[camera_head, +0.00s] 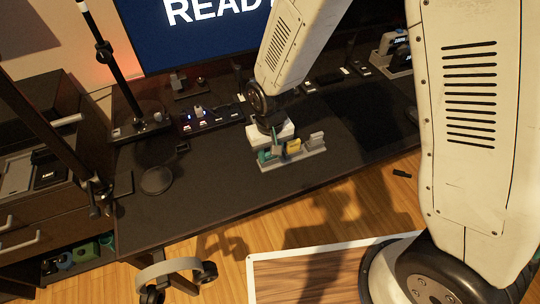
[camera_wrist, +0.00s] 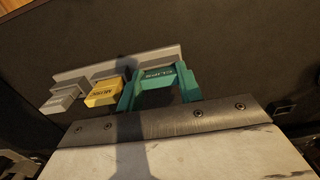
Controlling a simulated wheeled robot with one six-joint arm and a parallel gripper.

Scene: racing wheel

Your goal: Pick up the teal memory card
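The teal memory card (camera_wrist: 158,76) stands in a grey rack, at the right end of the row in the wrist view. In the head view, the teal at the left end of the rack (camera_head: 265,156) is partly hidden by my gripper. My gripper (camera_wrist: 160,88) has teal fingers, one on each side of the card. The fingers are apart, with the card's labelled end between them. I cannot tell for sure whether they touch it.
A yellow card (camera_wrist: 103,92) stands beside the teal one, then a grey card (camera_wrist: 65,98). The grey rack (camera_head: 296,162) sits near the front edge of the dark desk (camera_head: 205,190). A black round pad (camera_head: 157,181) lies to the left. A monitor (camera_head: 190,40) stands behind.

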